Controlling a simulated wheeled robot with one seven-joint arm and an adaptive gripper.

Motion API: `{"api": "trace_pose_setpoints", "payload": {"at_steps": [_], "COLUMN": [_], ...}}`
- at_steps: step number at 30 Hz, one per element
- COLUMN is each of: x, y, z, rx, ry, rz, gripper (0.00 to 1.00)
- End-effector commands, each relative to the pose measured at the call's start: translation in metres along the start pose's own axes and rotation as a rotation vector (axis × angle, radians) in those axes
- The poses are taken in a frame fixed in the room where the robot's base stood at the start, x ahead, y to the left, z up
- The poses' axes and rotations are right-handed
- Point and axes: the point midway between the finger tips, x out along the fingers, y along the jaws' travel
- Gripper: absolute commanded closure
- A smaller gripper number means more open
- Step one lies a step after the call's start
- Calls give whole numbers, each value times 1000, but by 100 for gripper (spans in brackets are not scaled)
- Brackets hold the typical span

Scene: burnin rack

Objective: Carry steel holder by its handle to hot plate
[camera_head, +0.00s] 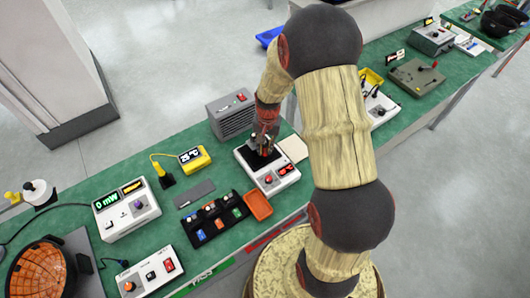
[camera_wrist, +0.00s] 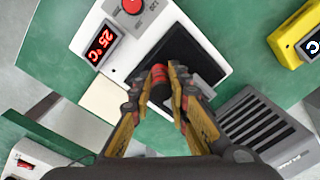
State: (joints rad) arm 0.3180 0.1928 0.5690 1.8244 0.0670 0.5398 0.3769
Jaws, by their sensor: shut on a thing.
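In the wrist view the hot plate (camera_wrist: 139,52) shows a red display reading 25 °C. My gripper (camera_head: 265,146) is over its black top. In the wrist view my gripper (camera_wrist: 172,72) is shut on a dark and red handle. A grey metal part of the steel holder (camera_wrist: 206,94) shows beside the right finger, over the black top. The fingers hide much of the holder. I cannot tell whether it touches the plate.
A grey vented box (camera_head: 232,116) stands close behind the hot plate. An orange tray (camera_head: 258,205) and a black compartment tray (camera_head: 208,232) lie in front-left. A yellow meter (camera_head: 195,158) and a white 0 mW meter (camera_head: 125,209) stand further left. A pale pad (camera_head: 293,149) lies at right.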

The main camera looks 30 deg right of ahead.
Motion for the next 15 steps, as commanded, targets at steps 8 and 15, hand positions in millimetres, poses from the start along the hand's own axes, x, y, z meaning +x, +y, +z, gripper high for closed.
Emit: {"api": "trace_pose_setpoints", "payload": {"at_steps": [8, 15], "x": [34, 34], "y": [-1, -1], "z": [-2, -2], "rx": [0, 0], "ry": [-1, 0], "rz": [0, 0], "gripper": [100, 100]}}
